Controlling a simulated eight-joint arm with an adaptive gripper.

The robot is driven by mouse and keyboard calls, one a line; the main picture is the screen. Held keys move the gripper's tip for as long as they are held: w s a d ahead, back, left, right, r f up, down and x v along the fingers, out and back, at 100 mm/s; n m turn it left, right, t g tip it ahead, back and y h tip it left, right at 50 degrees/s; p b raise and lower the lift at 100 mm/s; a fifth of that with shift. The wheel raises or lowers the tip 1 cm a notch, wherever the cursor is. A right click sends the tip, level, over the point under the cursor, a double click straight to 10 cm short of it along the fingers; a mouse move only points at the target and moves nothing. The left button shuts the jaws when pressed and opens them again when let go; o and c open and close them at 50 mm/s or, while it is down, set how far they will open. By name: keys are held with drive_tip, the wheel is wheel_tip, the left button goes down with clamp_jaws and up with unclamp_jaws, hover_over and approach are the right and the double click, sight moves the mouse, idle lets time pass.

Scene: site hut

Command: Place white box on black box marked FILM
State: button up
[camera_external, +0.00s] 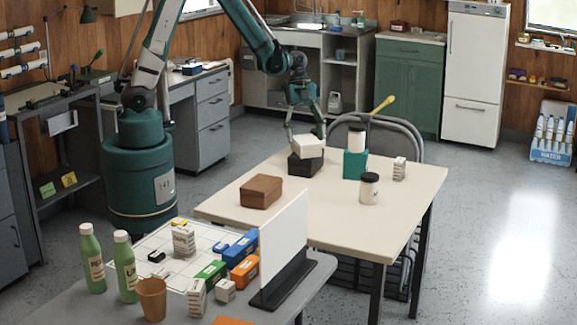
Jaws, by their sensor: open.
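The white box (308,146) sits on top of the black box (305,166) at the back left of the cream table. It looks turned a little relative to the black box and appears to rest on it. No FILM marking can be read on the black box from here. My gripper (305,133) is open, pointing down at the white box, with one finger at its left and one near its right top edge. Whether the fingers touch the box cannot be told.
On the cream table (330,222), a brown box (261,191) stands front left. A teal box (355,165), jars (369,188) and a small white carton (399,168) stand to the right. A chair (400,135) is behind. A white upright panel (284,237) stands in front.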

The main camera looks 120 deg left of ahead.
drive_tip(key=p+v, duration=0.1)
drive_tip(key=v, duration=0.9)
drive_tip(key=shift+d, duration=0.1)
idle(0.6)
drive_tip(key=d+r+n+y, duration=0.1)
drive_tip(key=d+r, duration=0.3)
drive_tip(key=d, duration=0.3)
drive_tip(key=d+r+n+y, duration=0.1)
drive_tip(key=d+r+n, duration=0.15)
drive_tip(key=d, duration=0.45)
drive_tip(key=d+r+n, duration=0.1)
drive_tip(key=d+r, duration=0.4)
drive_tip(key=d, duration=0.1)
drive_tip(key=s+d+r+n+t, duration=0.2)
drive_tip(key=s+d, duration=0.3)
drive_tip(key=d, duration=0.4)
drive_tip(key=s+d+r+n+t+y, duration=0.1)
drive_tip(key=s+d+r+n+t, duration=0.1)
drive_tip(key=s+d, duration=0.3)
drive_tip(key=d, duration=0.4)
drive_tip(key=shift+r, duration=0.35)
drive_tip(key=shift+n, duration=0.25)
